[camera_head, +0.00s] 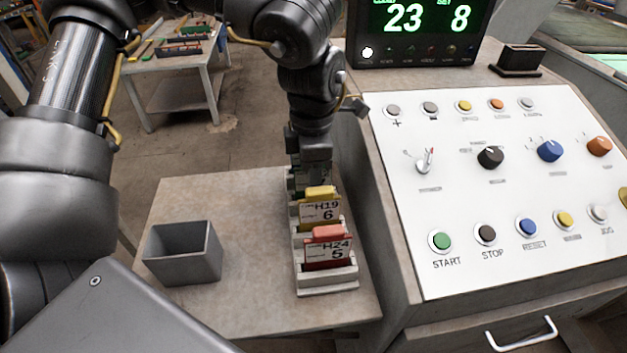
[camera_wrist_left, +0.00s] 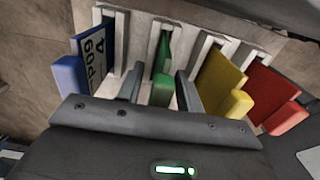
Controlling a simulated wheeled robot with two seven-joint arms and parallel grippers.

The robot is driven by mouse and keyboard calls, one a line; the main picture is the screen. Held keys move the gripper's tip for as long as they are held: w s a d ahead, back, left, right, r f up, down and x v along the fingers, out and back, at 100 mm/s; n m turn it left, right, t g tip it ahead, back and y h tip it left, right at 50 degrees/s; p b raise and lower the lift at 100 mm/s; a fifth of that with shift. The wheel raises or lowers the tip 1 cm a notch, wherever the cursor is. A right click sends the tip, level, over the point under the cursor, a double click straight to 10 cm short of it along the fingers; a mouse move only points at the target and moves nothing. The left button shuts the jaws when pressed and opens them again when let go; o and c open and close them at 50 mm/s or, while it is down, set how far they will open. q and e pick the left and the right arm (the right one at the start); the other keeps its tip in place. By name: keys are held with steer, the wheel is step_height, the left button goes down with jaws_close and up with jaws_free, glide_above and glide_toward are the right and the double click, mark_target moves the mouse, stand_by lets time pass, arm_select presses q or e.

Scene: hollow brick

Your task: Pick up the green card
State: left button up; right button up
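The green card (camera_wrist_left: 164,56) stands upright in a slot of the card rack (camera_head: 328,286), between the blue card (camera_wrist_left: 94,55) and the yellow card (camera_wrist_left: 222,85). Its green tab (camera_wrist_left: 162,90) points toward my wrist. My left gripper (camera_wrist_left: 160,92) is open, with one finger on each side of the green tab and a visible gap on both sides. In the head view my left gripper (camera_head: 312,182) is over the far end of the rack and hides the green and blue cards. My right gripper is not in view.
The yellow card (camera_head: 321,205) and red card (camera_head: 328,250) stand in the rack's near slots. A grey open box (camera_head: 183,254) stands to the left on the table (camera_head: 260,215). A control panel (camera_head: 510,190) with buttons and knobs rises close on the right.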

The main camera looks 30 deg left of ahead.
arm_select(q)
steer(key=shift+w, duration=0.1)
jaws_close()
step_height(320, 180, up, 10)
steer(key=shift+r, duration=0.1)
stand_by(0.4)
